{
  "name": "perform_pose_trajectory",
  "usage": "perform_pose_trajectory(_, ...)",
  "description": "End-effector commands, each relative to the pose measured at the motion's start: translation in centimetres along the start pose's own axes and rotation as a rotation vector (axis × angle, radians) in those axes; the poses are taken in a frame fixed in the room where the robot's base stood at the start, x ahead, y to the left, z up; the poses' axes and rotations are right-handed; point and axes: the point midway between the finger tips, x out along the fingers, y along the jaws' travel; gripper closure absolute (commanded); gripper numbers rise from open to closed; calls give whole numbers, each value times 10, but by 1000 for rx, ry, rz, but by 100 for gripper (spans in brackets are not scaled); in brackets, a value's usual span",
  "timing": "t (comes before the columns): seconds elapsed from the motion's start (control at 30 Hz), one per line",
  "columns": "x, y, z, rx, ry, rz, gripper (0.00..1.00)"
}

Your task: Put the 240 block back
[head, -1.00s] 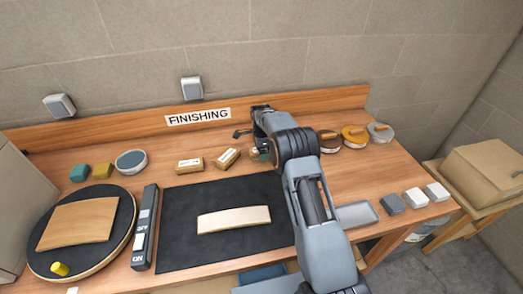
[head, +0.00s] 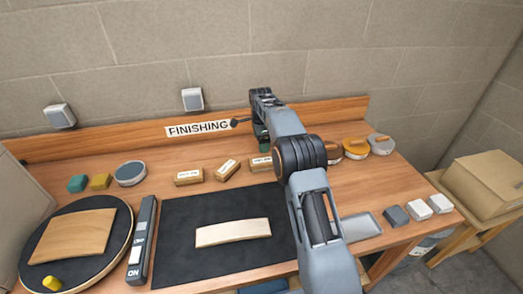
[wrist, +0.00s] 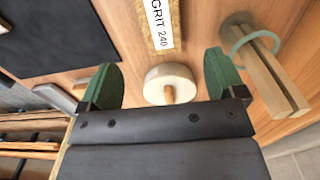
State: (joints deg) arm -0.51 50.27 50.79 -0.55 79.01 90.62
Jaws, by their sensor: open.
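The 240 block (wrist: 162,30) is a tan wooden block with a white "GRIT 240" label. It lies on the bench at the top of the wrist view, partly cut off, beyond my fingertips. In the head view, a labelled block (head: 261,163) just below my gripper appears to be it; its label is too small to read there. My gripper (wrist: 163,85) is open, with green fingertips apart and nothing held between them. It also shows in the head view (head: 262,143), above the bench's back part, partly hidden by my arm.
Two similar labelled blocks, left (head: 189,176) and middle (head: 227,169), sit in a row. A pale round piece with a peg (wrist: 170,82) shows between the fingertips. A black mat (head: 190,240) holds a curved wooden strip (head: 233,232). Round-topped pieces (head: 355,148) stand right.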

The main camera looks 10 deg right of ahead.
Motion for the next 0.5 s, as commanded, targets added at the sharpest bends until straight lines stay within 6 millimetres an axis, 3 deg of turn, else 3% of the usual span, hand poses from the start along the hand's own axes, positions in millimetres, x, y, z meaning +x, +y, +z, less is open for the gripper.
perform_pose_trajectory(0.17,-21,4,0,-31,0,-10,11)
perform_pose_trajectory(0.27,-43,18,-1,-114,1,-33,11)
perform_pose_trajectory(0.37,-73,44,-2,-257,7,-71,11)
perform_pose_trajectory(0.5,-111,98,-3,-514,32,-133,11)
